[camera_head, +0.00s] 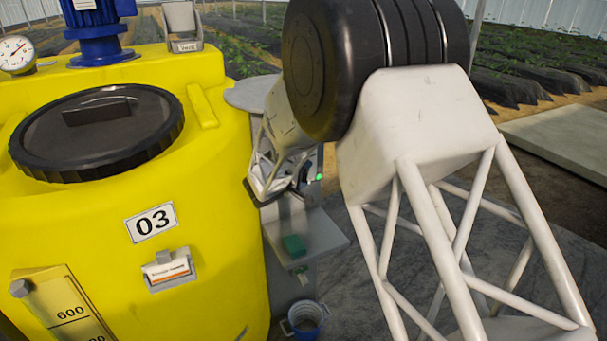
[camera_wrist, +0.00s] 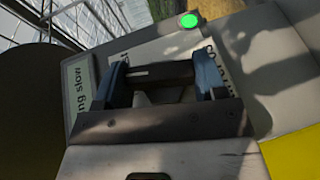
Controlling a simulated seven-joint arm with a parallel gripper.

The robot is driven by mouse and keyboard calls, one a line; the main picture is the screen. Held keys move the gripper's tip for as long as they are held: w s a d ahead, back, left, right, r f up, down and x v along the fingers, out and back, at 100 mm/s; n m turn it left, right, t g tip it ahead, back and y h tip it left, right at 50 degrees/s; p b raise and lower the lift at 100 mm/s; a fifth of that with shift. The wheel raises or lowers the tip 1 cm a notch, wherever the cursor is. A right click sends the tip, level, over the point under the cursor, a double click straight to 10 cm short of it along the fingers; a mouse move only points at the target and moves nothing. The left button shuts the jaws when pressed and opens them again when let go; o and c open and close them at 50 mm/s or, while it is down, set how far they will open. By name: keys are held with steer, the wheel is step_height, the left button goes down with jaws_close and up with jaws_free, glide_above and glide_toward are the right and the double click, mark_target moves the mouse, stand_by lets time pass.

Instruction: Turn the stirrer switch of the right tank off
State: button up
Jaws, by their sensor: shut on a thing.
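My gripper (camera_wrist: 163,78) is shut on the dark bar handle of a switch (camera_wrist: 160,70), with one blue finger at each end of the bar. The switch sits on a grey panel with a white plate (camera_wrist: 196,50) behind it, whose lettering is partly covered by my fingers. A green lamp (camera_wrist: 188,20) glows above the switch. In the head view my gripper (camera_head: 302,183) is at the grey post beside the yellow tank (camera_head: 215,230) marked 03; my wrist hides the switch there. The green lamp (camera_head: 319,177) shows just right of the fingers.
A shelf (camera_head: 325,232) with a green block (camera_head: 294,245) is below my gripper, and a bucket (camera_head: 306,318) stands on the floor. The tank carries a black lid (camera_head: 95,135) and blue motor (camera_head: 98,35). A label ending "ng slow" (camera_wrist: 82,88) is left of my fingers.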

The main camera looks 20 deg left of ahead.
steer(key=n+t, duration=0.1)
steer(key=t, duration=0.1)
steer(key=n+t+h, duration=0.1)
steer(key=t, duration=0.2)
steer(key=shift+f+n+t+h, duration=0.25)
steer(key=shift+n+t+h, duration=0.15)
steer(key=n+t+y, duration=0.1)
steer(key=n+t, duration=0.2)
steer(key=t, duration=0.2)
steer(key=shift+w+d+n, duration=0.1)
steer(key=shift+n, duration=0.3)
steer(key=o, duration=0.9)
steer(key=shift+v, duration=3.95)
steer(key=shift+d+r, duration=0.1)
